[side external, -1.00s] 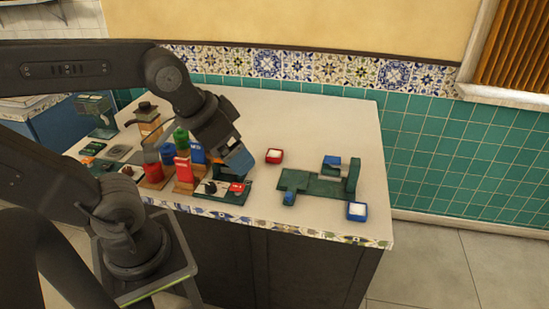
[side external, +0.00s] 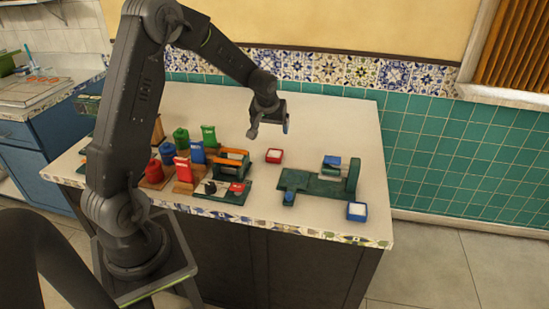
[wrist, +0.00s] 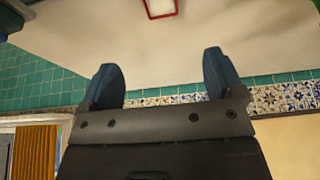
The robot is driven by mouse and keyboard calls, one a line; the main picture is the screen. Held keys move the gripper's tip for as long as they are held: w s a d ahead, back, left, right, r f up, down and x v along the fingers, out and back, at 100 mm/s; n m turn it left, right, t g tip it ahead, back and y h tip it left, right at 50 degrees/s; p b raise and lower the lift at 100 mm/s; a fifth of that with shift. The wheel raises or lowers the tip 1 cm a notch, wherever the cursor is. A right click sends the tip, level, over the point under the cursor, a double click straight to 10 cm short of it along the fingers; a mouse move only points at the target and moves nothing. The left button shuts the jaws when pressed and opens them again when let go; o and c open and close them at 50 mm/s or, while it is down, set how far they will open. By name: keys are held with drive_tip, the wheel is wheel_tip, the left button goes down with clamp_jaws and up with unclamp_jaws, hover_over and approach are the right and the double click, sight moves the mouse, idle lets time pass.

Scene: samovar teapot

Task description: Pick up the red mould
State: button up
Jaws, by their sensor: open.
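The red mould (side external: 274,156), a small square red-rimmed dish with a white inside, lies on the worktop right of the middle in the side external view. In the wrist view part of the red mould (wrist: 161,14) shows at the top edge, cut off by the frame. My gripper (side external: 269,129) hangs in the air above and slightly behind the mould, apart from it. In the wrist view my gripper (wrist: 160,64) has its two blue fingers spread with nothing between them.
A green stand (side external: 318,187) and a blue mould (side external: 357,211) are to the right. An orange-and-green device (side external: 233,163) and a dark tray (side external: 222,197) are to the left, beside several coloured containers. The worktop (side external: 330,125) behind the mould is clear.

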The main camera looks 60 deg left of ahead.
approach(275, 156)
drive_tip(key=shift+w+a+f, duration=0.35)
drive_tip(key=shift+a+f, duration=0.05)
drive_tip(key=shift+f, duration=0.1)
drive_tip(key=shift+d+x, duration=0.15)
drive_tip(key=shift+x, duration=1.3)
drive_tip(key=shift+d+x, duration=0.1)
drive_tip(key=shift+x, duration=1.3)
drive_tip(key=shift+s+f, duration=0.1)
drive_tip(key=shift+s, duration=0.05)
drive_tip(key=shift+c, duration=0.3)
drive_tip(key=c, duration=0.9)
drive_tip(key=shift+c, duration=0.2)
